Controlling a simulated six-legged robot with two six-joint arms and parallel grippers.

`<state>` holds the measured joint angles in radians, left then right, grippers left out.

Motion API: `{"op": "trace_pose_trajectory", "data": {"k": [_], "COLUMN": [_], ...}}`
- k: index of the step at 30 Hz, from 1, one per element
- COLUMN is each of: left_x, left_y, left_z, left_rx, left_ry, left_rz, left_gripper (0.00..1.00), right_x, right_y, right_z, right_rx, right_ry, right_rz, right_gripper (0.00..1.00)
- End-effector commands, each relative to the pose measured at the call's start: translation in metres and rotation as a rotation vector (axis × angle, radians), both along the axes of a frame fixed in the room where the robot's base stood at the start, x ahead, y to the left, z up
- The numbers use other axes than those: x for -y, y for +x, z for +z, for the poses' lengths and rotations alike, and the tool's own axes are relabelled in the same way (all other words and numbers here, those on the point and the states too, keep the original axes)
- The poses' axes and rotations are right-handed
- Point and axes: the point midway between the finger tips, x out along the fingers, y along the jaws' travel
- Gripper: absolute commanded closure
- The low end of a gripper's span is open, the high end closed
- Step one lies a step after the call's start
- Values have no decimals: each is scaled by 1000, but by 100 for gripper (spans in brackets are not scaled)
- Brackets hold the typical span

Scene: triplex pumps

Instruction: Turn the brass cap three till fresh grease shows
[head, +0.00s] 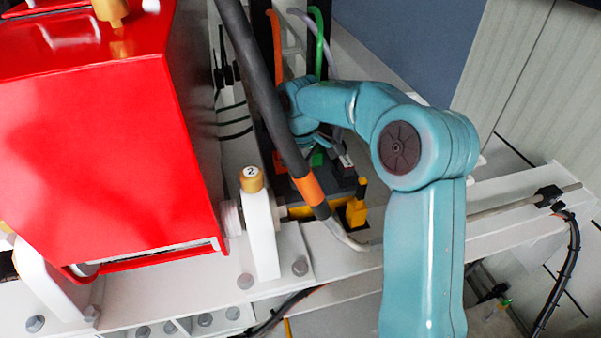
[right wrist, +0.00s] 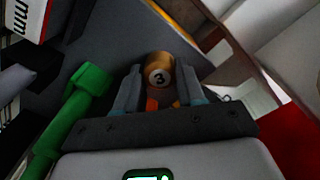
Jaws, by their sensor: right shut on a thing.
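Brass cap three (right wrist: 159,68), a gold cylinder with a "3" on its face, sits between the two fingers of my right gripper (right wrist: 160,82) in the right wrist view. The fingers are shut on it from both sides. I cannot see any grease at the cap. In the head view my right arm reaches in behind a thick black hose, and the hand there is partly hidden; cap three does not show clearly. My left gripper is in neither view.
Brass cap two (head: 252,179) stands on a white bracket beside the red housing (head: 110,150). The black hose (head: 262,90) with an orange band crosses close to my right arm. A green handle-like part (right wrist: 80,100) lies left of the gripper in the wrist view.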

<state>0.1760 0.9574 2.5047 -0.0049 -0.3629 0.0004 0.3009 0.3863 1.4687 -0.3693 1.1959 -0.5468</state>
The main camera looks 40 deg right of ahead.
Motion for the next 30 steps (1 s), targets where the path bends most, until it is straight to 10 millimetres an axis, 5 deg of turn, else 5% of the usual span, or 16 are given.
{"op": "trace_pose_trajectory", "data": {"k": [30], "left_x": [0], "left_y": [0], "left_z": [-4], "left_rx": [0], "left_ry": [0], "left_rz": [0], "left_gripper": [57], "right_x": [0], "right_y": [1], "right_z": [1], "right_rx": [3], "right_ry": [-1], "right_rz": [-527], "right_gripper": [92]}}
